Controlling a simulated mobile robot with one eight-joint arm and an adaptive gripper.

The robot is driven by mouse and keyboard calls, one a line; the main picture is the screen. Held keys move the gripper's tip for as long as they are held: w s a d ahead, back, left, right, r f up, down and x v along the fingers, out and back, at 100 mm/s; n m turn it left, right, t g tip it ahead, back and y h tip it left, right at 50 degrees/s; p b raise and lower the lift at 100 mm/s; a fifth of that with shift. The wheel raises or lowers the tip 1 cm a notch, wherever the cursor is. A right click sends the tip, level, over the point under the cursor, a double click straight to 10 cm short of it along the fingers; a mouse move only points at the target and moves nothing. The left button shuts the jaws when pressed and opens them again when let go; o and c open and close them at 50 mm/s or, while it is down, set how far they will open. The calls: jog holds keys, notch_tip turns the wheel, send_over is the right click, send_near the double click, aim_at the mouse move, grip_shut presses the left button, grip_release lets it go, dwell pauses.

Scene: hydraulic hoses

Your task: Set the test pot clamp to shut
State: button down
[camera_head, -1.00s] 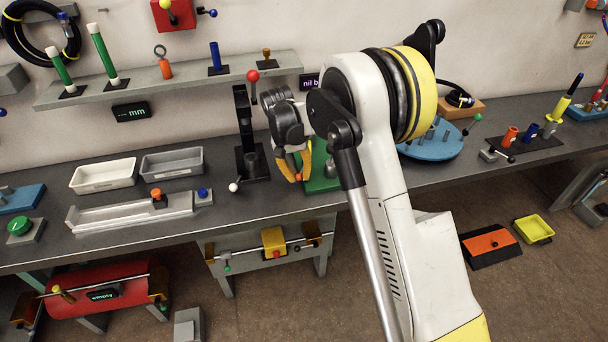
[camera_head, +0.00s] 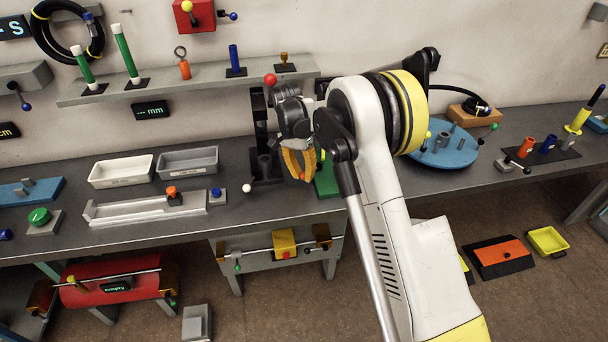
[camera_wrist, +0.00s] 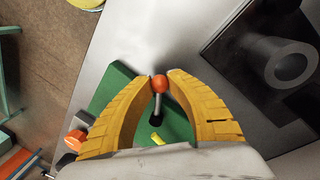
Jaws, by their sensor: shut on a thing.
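A green block (camera_wrist: 118,105) lies on the bench below my gripper (camera_wrist: 161,80) in the wrist view. A short lever with an orange-red ball knob (camera_wrist: 160,84) rises from a dark slot in it. My yellow fingertips are shut on this knob, one on each side. A small yellow mark (camera_wrist: 157,139) shows on the block near the slot. I cannot tell for certain that this lever is the test pot clamp. In the head view my gripper (camera_head: 304,179) is at the green block (camera_head: 328,181), which my arm partly hides.
A black stand (camera_head: 259,140) with a red-topped lever and a grey ring (camera_wrist: 279,63) stands beside the green block. An orange knob (camera_wrist: 75,140) is at its other side. Trays (camera_head: 122,184) lie on the left of the bench, a blue round plate (camera_head: 455,153) on the right.

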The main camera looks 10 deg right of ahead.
jog(key=c, duration=1.3)
grip_release()
jog(key=shift+o, duration=0.2)
